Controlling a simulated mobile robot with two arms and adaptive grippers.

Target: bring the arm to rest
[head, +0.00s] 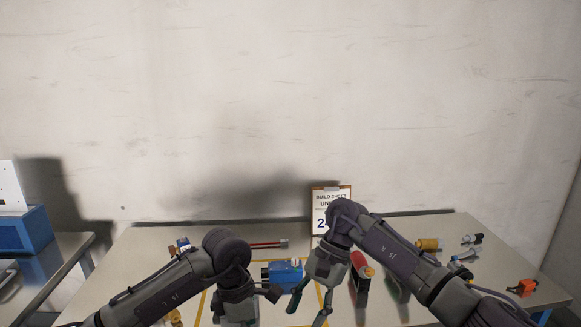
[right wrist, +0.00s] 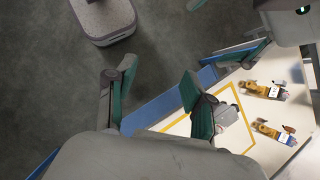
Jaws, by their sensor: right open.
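My right arm comes in from the right of the head view, over the table (head: 140,262), and bends down at the wrist. Its gripper (head: 309,305) points down with its fingers apart and nothing between them, close to a blue unit (head: 286,273). In the right wrist view the gripper (right wrist: 160,100) also shows its two teal-padded fingers spread and empty. My left arm comes in from the left, and its gripper end (head: 240,305) is at the bottom edge. Its fingertips are not clear.
A clipboard sheet (head: 322,210) stands at the back by the wall. A red part (head: 361,267), a yellow cylinder (head: 428,244), an orange part (head: 523,288) and a red rod (head: 266,244) lie on the table. A blue bin (head: 22,230) stands on a left side table.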

